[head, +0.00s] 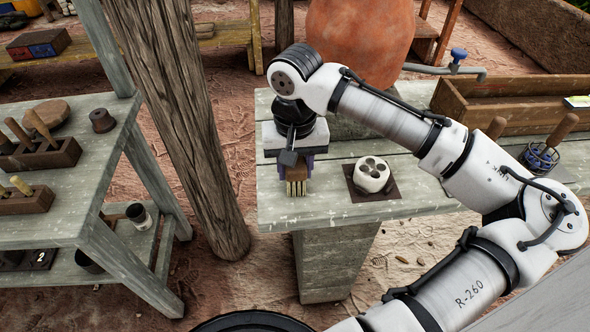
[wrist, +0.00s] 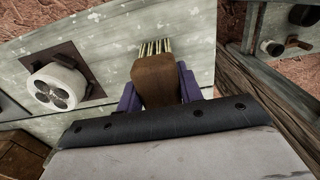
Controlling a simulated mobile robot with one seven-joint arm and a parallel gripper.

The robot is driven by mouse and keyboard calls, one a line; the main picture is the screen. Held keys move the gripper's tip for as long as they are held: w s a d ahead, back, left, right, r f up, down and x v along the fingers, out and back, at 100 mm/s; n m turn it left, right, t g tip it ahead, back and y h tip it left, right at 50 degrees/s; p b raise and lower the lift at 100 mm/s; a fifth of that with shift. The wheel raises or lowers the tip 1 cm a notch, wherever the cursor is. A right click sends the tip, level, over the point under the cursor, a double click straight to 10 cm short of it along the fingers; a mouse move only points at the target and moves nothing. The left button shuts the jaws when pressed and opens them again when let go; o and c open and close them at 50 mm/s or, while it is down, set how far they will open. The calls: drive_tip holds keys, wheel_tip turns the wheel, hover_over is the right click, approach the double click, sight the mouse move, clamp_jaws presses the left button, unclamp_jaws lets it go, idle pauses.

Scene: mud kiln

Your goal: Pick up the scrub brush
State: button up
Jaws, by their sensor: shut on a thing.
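The scrub brush (head: 296,180) has a brown wooden block and pale bristles. My gripper (head: 295,172) is shut on it at the left end of the pale worktable (head: 400,205). In the wrist view the brush (wrist: 156,78) sits between the two purple fingers of my gripper (wrist: 158,90), with its bristles pointing away from the palm. In the head view the bristles point down toward the front of the picture. I cannot tell whether the bristles touch the tabletop or hang just above it.
A white cylinder with several holes (head: 371,175) stands on a dark square plate right of the brush. A wooden trough (head: 480,118) and a wire holder with a wooden handle (head: 541,157) are farther right. A wooden post (head: 190,130) and a tool shelf (head: 70,205) stand left.

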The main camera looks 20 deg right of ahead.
drive_tip(key=shift+r, duration=0.1)
wheel_tip(320, 180, up, 20)
drive_tip(key=p, duration=0.1)
idle(0.4)
